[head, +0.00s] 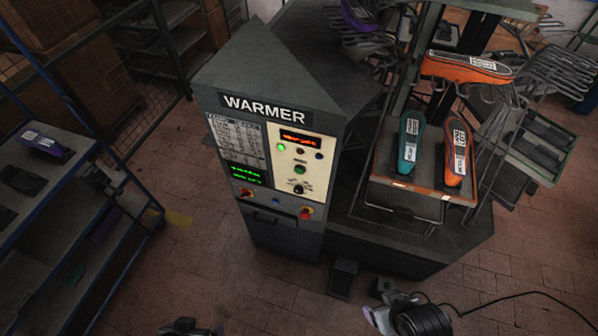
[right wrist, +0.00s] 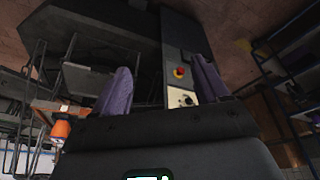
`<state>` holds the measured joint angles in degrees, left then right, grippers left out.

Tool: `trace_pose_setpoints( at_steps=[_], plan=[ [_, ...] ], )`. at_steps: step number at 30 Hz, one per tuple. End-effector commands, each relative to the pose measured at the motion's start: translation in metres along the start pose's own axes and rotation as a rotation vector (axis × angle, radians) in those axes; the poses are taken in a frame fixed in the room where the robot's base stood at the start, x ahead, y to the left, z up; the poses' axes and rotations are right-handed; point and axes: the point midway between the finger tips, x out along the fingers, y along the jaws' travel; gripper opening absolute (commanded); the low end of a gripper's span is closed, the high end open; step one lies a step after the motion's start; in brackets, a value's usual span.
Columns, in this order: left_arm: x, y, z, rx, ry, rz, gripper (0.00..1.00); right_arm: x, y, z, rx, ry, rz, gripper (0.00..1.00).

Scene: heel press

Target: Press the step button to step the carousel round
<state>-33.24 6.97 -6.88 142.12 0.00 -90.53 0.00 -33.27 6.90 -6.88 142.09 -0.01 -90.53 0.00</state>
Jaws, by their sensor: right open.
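The grey WARMER cabinet (head: 270,100) stands at the middle of the head view. The labels are too small to tell which is the step button. The carousel (head: 400,200) is to the right, holding teal (head: 410,143) and orange shoes (head: 458,152). My right gripper (right wrist: 162,82) is open and empty, its purple fingers apart, below and away from the cabinet. My left gripper (head: 190,328) is partly cut off at the bottom edge; its jaws are unclear.
A red knob on yellow (head: 306,213) is low on the cabinet front. A small dark pedestal (head: 342,278) stands at the cabinet's foot. A blue-framed shelf rack (head: 75,160) is at the left. Brick floor is open between the rack and the cabinet.

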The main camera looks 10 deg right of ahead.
Motion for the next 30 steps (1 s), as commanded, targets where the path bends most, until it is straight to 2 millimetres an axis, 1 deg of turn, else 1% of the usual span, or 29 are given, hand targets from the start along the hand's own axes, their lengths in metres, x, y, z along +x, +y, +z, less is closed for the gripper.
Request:
trace_pose_setpoints(
  at_steps=[1, 2, 3, 14, 30],
  plan=[
    [0.0000, -0.0005, 0.0001, 0.002, 0.000, -0.002, 0.98, 0.0000, 0.0000, 0.0000, 0.000, 0.000, 0.000, 0.66],
    [0.0001, -0.0007, 0.0002, 0.003, 0.000, -0.002, 0.98, 0.0000, 0.0000, 0.0000, 0.000, 0.000, 0.000, 0.61],
    [0.0001, -0.0010, 0.0003, 0.004, -0.001, -0.003, 0.98, 0.0000, 0.0000, -0.0001, 0.000, 0.000, 0.000, 0.55],
    [0.0001, -0.0010, 0.0003, 0.004, -0.001, -0.003, 0.98, 0.0000, 0.0000, -0.0001, 0.000, 0.000, 0.000, 0.00],
    [0.0000, 0.0019, -0.0005, -0.008, 0.001, 0.006, 0.98, -0.0001, 0.0000, -0.0002, 0.000, 0.000, 0.000, 0.00]
  ],
)
